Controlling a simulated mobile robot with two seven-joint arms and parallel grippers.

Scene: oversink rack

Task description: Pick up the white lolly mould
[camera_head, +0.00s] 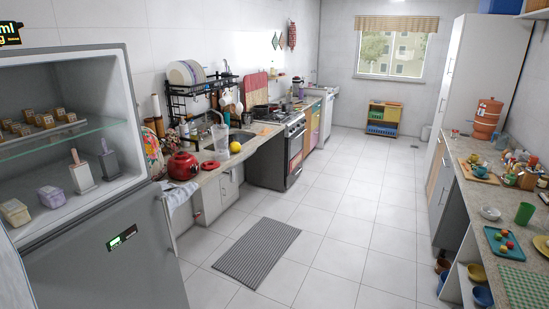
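A white lolly mould (82,178) stands upright on the floor of the open fridge compartment at the left, with a pinkish stick handle on top. Neither of my grippers is in view, and nothing is seen touching the moulds.
A purple tub (51,197) and a cream tub (14,212) sit left of the moulds. A glass shelf (75,128) with several small brown items lies above. The lower fridge front (90,260) stands below. The tiled floor (335,225) is mostly open, with a grey mat (258,248).

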